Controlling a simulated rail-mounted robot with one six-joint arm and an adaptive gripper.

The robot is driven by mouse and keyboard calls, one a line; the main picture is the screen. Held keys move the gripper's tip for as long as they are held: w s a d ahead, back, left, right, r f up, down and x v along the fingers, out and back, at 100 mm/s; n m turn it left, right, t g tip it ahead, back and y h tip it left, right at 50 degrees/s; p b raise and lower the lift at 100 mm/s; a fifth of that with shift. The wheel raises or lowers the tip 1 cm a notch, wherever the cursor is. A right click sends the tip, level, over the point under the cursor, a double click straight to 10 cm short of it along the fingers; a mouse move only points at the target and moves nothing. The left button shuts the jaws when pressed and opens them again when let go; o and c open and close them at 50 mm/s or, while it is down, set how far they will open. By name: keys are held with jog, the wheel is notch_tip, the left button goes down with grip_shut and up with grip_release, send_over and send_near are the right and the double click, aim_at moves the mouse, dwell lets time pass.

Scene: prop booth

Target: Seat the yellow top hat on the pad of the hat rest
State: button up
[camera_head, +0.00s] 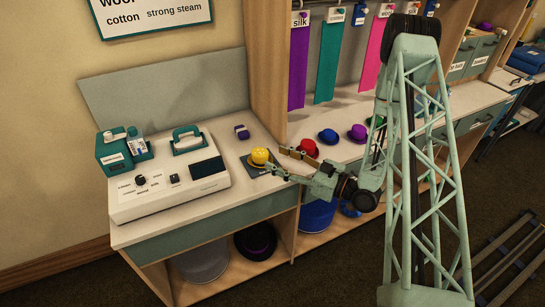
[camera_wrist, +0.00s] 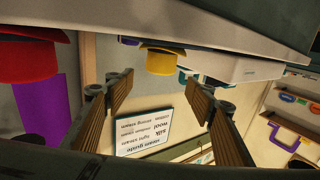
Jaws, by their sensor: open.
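The yellow top hat (camera_head: 259,155) looks upright on the counter near its right edge, over a dark flat base (camera_head: 251,171). I cannot tell if this base is the hat rest or if the hat is fully seated, as its lower part is small. My gripper (camera_head: 281,161) is open and empty just right of the hat, its fingers spread towards it. In the wrist view, which looks upside down, the yellow hat (camera_wrist: 160,61) shows beyond the spread fingertips (camera_wrist: 162,84), apart from them.
A white steamer unit (camera_head: 170,180) with teal parts fills the counter's left. A small purple item (camera_head: 241,131) lies behind the hat. Red (camera_head: 307,148), blue (camera_head: 328,136) and purple (camera_head: 357,132) hats stand on the shelf to the right, the red one close behind my gripper.

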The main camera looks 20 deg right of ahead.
jog(key=shift+v, duration=2)
jog(key=shift+w, duration=0.1)
